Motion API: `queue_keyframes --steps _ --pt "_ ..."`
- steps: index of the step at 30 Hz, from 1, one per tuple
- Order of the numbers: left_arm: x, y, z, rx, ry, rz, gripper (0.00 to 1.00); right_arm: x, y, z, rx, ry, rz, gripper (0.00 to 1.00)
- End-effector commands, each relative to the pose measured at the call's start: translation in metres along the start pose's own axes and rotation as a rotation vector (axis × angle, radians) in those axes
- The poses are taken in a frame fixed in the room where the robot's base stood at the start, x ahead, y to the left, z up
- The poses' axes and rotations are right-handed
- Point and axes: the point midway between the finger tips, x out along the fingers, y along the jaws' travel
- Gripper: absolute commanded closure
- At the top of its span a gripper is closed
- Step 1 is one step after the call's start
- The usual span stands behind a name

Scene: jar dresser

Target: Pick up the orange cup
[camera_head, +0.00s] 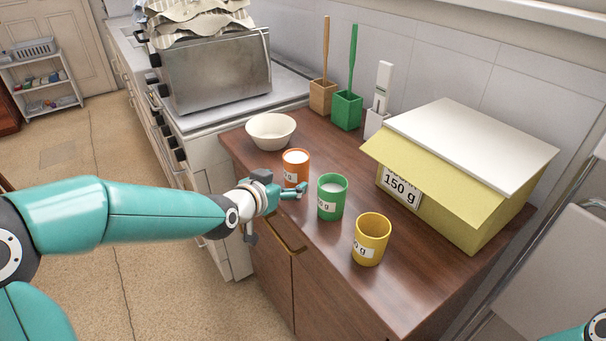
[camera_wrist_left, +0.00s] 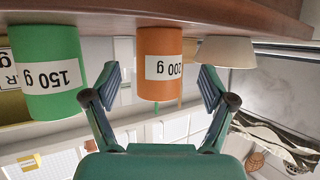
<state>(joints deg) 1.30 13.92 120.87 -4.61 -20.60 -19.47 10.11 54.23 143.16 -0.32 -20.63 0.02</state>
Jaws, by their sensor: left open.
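The orange cup (camera_head: 296,168) stands upright on the brown dresser top, with white contents and a label partly hidden by my gripper. My left gripper (camera_head: 297,190) is at the cup's near side in the head view. In the left wrist view, which is upside down, the orange cup (camera_wrist_left: 160,62) lies ahead between the two open fingers (camera_wrist_left: 160,88), with space on both sides. Its label reads 200 g. I cannot tell how deep the fingers reach around it. My right gripper does not show; only a bit of teal arm is at the lower right of the head view.
A green cup (camera_head: 332,197) marked 150 g stands close beside the orange one, near one finger. A yellow cup (camera_head: 371,240) is farther right. A cream bowl (camera_head: 271,131) is behind. A yellow box (camera_head: 437,205) with a white lid fills the right side of the dresser (camera_head: 330,267).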

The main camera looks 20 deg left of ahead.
Motion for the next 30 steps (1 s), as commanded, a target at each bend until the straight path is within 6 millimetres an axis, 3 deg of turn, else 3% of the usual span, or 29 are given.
queue_keyframes --steps 7,16,25,30 --pt "0.015 0.001 -0.002 0.000 0.000 0.001 0.17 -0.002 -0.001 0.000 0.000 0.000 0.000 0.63" --pt "0.054 0.002 -0.005 0.001 -0.001 0.001 0.17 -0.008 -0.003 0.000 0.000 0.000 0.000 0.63" --pt "0.059 0.002 -0.005 0.001 0.000 0.001 0.17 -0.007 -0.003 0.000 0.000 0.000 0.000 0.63" --pt "0.059 0.002 -0.005 0.001 0.000 0.002 0.45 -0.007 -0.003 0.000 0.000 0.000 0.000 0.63"
